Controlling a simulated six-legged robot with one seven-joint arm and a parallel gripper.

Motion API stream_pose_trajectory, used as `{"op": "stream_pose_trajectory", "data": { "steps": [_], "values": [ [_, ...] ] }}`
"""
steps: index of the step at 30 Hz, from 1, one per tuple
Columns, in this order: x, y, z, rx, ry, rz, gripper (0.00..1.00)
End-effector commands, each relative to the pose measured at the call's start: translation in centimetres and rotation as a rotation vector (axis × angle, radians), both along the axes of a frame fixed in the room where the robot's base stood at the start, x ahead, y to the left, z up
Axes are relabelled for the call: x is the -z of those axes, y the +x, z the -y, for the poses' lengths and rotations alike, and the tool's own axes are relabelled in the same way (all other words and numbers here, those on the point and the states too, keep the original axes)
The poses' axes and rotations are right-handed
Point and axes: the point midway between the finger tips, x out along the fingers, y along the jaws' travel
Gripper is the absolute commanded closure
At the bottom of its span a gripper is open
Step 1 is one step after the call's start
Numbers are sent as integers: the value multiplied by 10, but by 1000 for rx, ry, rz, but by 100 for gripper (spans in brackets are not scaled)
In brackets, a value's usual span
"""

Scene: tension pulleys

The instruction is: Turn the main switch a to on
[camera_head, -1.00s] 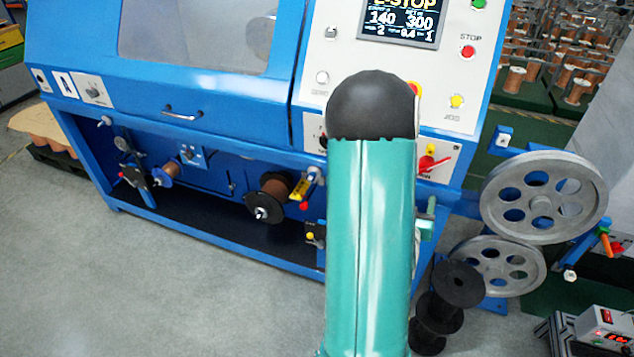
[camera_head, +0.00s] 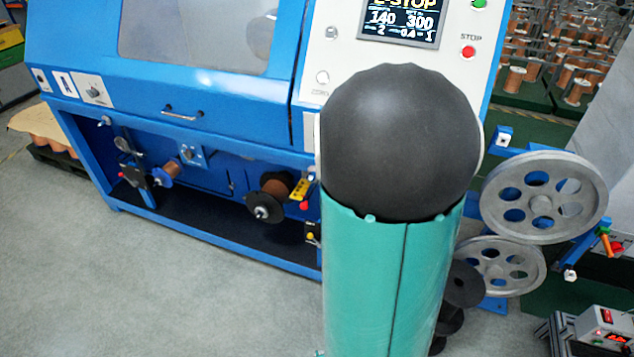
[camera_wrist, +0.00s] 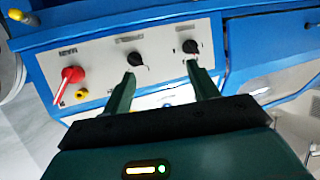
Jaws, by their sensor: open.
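A red-handled rotary switch (camera_wrist: 70,82) sits on the left of a white panel (camera_wrist: 105,80) in the wrist view. I take it for the main switch; its label is too small to read. A small yellow part (camera_wrist: 82,93) is beside it. My gripper (camera_wrist: 162,72) is open and empty, with its two green fingers pointing at the panel. Both fingers are to the right of the red switch, near two black knobs, one (camera_wrist: 134,59) by each fingertip. I cannot tell if they touch. In the head view my arm hides the red switch and the gripper.
The blue machine (camera_head: 230,110) carries a screen (camera_head: 401,20) reading E-STOP and a red STOP button (camera_head: 468,51). Grey pulleys (camera_head: 545,200) stick out at right. Black spools (camera_head: 462,285) stand partly hidden behind my arm. The floor (camera_head: 170,300) at lower left is clear.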

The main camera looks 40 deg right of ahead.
Motion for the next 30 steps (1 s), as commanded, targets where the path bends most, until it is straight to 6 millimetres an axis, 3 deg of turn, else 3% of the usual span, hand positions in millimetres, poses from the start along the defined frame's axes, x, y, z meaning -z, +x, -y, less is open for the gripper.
{"op": "stream_pose_trajectory", "data": {
  "steps": [6,15,30],
  "values": [
    [-13,20,-34,-81,66,-27,41],
    [-25,34,-72,-168,132,-71,41],
    [-27,36,-78,-182,145,-83,41]
  ]
}}
